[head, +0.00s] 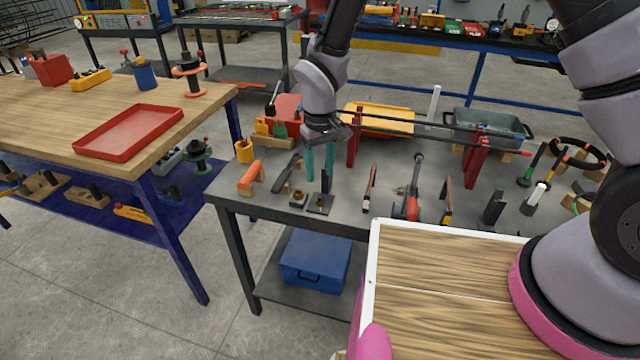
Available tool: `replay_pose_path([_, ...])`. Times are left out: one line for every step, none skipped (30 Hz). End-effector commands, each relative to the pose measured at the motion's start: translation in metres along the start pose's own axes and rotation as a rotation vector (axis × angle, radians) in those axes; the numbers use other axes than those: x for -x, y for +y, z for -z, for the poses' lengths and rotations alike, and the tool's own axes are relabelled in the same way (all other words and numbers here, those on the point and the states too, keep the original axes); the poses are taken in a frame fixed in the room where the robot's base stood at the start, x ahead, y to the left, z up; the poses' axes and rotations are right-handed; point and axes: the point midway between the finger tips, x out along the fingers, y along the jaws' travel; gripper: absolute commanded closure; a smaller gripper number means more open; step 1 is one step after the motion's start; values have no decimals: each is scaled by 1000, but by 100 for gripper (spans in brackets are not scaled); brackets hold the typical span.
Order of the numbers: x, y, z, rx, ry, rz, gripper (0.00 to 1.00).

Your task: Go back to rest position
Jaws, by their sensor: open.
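My gripper (319,172) hangs fingers-down over the left part of the grey work table (340,222). Its two teal fingers are apart and I see nothing between them. The fingertips are close above small tools standing on the table; whether they touch anything I cannot tell. Just right of my gripper, a red stand (354,146) and another red stand (475,163) carry long dark bars (420,120) across the table.
An orange-handled tool (251,177), pliers (287,174) and a red-and-black tool (413,200) stand near the front edge. A yellow tray (378,119) and a grey bin (487,127) lie behind.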

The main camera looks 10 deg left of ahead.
Motion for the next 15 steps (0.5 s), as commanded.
replay_pose_path([8,0,0,0,1,0,48])
replay_pose_path([11,0,0,-1,1,1,48])
replay_pose_path([14,0,0,0,1,1,48])
replay_pose_path([16,0,0,-1,1,1,48])
replay_pose_path([18,0,0,-1,0,0,48])
replay_pose_path([19,0,0,-1,-1,0,48])
replay_pose_path([20,0,0,-1,-1,0,48])
replay_pose_path([21,0,0,-1,-2,0,48])
replay_pose_path([21,0,0,-1,-2,0,48])
replay_pose_path([21,0,0,-1,-2,0,48])
replay_pose_path([21,0,0,-1,-2,0,48])
replay_pose_path([21,0,0,-1,-2,0,48])
replay_pose_path([21,0,0,-1,-2,0,48])
replay_pose_path([21,0,0,-1,-2,0,48])
replay_pose_path([21,0,0,-1,-1,0,48])
